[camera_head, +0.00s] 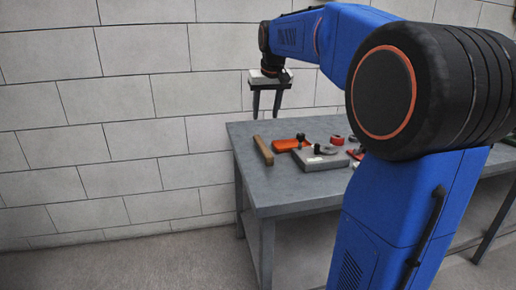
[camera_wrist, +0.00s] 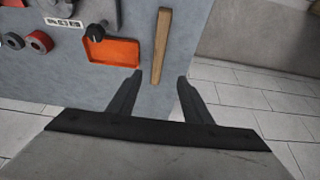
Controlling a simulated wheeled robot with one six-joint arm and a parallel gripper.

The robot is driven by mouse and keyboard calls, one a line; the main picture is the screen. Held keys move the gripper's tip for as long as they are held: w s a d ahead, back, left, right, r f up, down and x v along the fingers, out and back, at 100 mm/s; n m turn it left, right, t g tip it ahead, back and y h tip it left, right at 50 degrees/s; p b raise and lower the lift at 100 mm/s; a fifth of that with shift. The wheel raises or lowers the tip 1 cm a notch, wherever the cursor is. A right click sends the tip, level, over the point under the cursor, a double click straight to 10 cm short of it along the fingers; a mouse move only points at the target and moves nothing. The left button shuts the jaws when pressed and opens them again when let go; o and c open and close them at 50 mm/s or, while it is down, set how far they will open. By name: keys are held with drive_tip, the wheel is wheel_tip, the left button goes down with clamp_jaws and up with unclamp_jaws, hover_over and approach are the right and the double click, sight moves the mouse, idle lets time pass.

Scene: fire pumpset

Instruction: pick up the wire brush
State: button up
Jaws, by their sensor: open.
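The wire brush appears to be the long, narrow wooden bar (camera_head: 263,151) at the left end of the grey table; no bristles show. In the wrist view the wooden bar (camera_wrist: 161,45) lies near the table edge, lengthwise away from the fingers. My gripper (camera_head: 266,114) is above the table, pointing down, with its fingers apart and nothing between them. In the wrist view my gripper (camera_wrist: 160,77) has its two fingertips on either side of the line of the bar, with the bar's near end just beyond them. A clear height gap shows in the head view.
An orange tray (camera_wrist: 112,52) lies close beside the bar, with a dark knob at its corner. A grey block (camera_head: 322,162) and red round parts (camera_head: 337,140) are further right on the table (camera_head: 262,190). A block wall (camera_head: 130,100) stands behind.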

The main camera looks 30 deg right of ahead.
approach(262, 144)
drive_tip(key=shift+w+a+f, duration=0.1)
drive_tip(key=shift+w+f, duration=0.1)
drive_tip(key=shift+f, duration=0.4)
drive_tip(key=shift+w+a+f, duration=0.1)
drive_tip(key=shift+w+f, duration=0.05)
drive_tip(key=shift+f, duration=0.45)
drive_tip(key=shift+d+x, duration=0.15)
drive_tip(key=shift+x, duration=1.3)
drive_tip(key=shift+d+x, duration=0.1)
drive_tip(key=shift+x, duration=1.3)
drive_tip(key=shift+w, duration=0.1)
drive_tip(key=shift+f, duration=0.2)
clamp_jaws()
